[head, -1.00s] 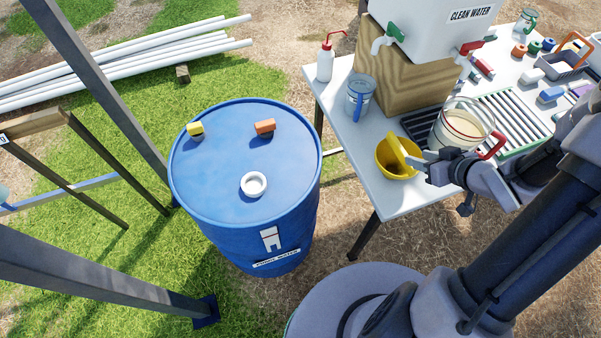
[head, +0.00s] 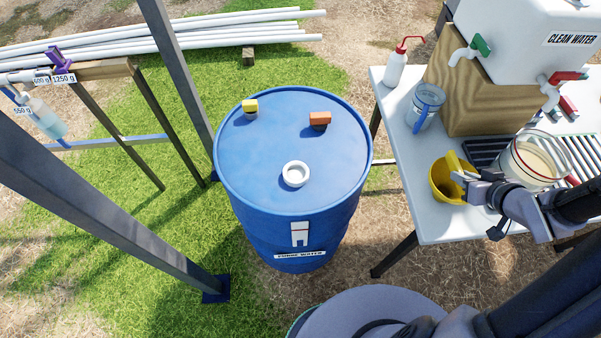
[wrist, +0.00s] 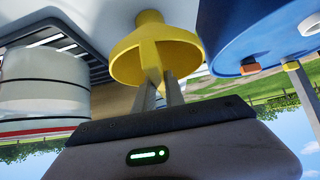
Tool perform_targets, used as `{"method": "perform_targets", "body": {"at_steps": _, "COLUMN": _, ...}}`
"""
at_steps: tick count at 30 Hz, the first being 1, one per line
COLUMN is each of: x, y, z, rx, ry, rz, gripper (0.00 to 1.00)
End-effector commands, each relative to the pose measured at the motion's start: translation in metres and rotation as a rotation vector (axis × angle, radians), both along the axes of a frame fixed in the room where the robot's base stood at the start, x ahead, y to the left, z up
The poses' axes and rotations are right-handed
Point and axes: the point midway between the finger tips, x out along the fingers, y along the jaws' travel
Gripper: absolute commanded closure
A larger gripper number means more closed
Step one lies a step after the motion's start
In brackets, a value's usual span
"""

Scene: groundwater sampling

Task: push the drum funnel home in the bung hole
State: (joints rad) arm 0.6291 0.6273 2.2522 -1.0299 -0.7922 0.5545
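The yellow drum funnel (head: 441,184) is at the left edge of the white table in the head view. It also shows in the wrist view (wrist: 155,50), where the picture is roughly upside down and its spout points towards the tabletop. My gripper (head: 468,181) is shut on the funnel's upright yellow fin, with its two fingers (wrist: 162,92) on either side. I cannot tell whether the spout touches the table. The blue drum (head: 265,175) stands left of the table. Its bung hole, inside a white ring (head: 295,174), is open and apart from the funnel.
A yellow block (head: 250,107) and an orange block (head: 319,120) stand up on the drum's far side. A clear beaker (head: 425,106), a red-capped bottle (head: 396,66) and a larger clear container (head: 535,160) stand on the table. Grey posts (head: 185,75) rise left of the drum.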

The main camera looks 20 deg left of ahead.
Motion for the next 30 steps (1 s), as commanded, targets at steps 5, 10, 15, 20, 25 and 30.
{"method": "perform_targets", "body": {"at_steps": 5, "x": 0.0, "y": 0.0, "z": 0.004, "rx": 0.0, "ry": 0.0, "rz": 0.0, "gripper": 1.0}}
{"method": "perform_targets", "body": {"at_steps": 10, "x": 0.0, "y": 0.0, "z": 0.022, "rx": 0.0, "ry": 0.0, "rz": 0.0, "gripper": 1.0}}
{"method": "perform_targets", "body": {"at_steps": 15, "x": 0.0, "y": 0.0, "z": 0.04, "rx": -0.001, "ry": 0.0, "rz": -0.001, "gripper": 1.0}}
{"method": "perform_targets", "body": {"at_steps": 20, "x": 0.0, "y": 0.0, "z": 0.057, "rx": -0.001, "ry": 0.0, "rz": -0.001, "gripper": 1.0}}
{"method": "perform_targets", "body": {"at_steps": 25, "x": 0.0, "y": 0.0, "z": 0.072, "rx": 0.0, "ry": 0.0, "rz": 0.0, "gripper": 1.0}}
{"method": "perform_targets", "body": {"at_steps": 30, "x": 0.0, "y": 0.0, "z": 0.07, "rx": 0.0, "ry": 0.0, "rz": 0.0, "gripper": 1.0}}
